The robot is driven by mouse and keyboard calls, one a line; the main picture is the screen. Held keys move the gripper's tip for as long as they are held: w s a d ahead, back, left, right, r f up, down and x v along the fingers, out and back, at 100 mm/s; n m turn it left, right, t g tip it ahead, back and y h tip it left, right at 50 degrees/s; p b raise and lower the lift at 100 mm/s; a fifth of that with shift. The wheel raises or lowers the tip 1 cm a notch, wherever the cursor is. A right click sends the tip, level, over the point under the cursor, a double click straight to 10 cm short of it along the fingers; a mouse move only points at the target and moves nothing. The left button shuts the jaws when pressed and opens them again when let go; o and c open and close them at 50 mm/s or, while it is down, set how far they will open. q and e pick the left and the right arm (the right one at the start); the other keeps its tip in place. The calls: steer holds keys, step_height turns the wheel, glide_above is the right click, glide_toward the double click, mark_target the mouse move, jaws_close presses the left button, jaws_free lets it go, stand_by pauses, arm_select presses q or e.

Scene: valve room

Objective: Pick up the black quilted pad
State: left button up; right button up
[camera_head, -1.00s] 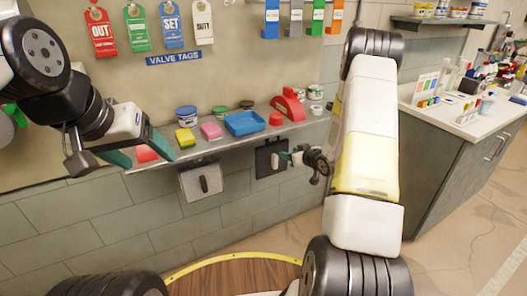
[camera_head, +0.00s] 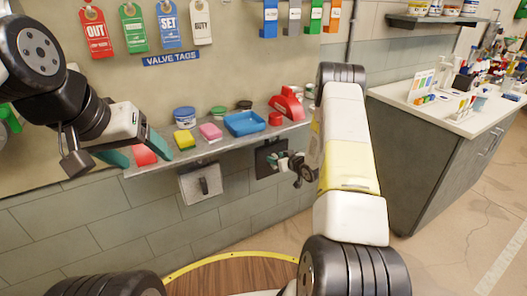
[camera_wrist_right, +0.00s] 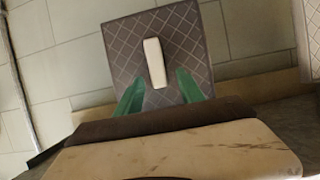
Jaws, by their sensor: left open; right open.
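The black quilted pad (camera_head: 268,157) is upright against the tiled wall below the shelf. In the right wrist view the pad (camera_wrist_right: 125,47) is dark with a diamond stitch pattern and a pale bar-shaped handle (camera_wrist_right: 155,62) in its middle. My right gripper (camera_head: 281,160) is open in front of the pad. Its green fingertips (camera_wrist_right: 160,92) lie on either side of the handle's lower end in that view; whether they touch it I cannot tell. My left gripper (camera_head: 138,150) is open and empty near the shelf's left end.
A grey pad (camera_head: 198,186) with a black handle is on the wall to the left. The shelf (camera_head: 215,148) above holds a blue tray (camera_head: 244,123), sponges and jars. A cabinet with a cluttered white top (camera_head: 455,115) stands at the right.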

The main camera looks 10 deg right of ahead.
steer(key=shift+c, duration=0.4)
jaws_close()
steer(key=shift+r, duration=0.1)
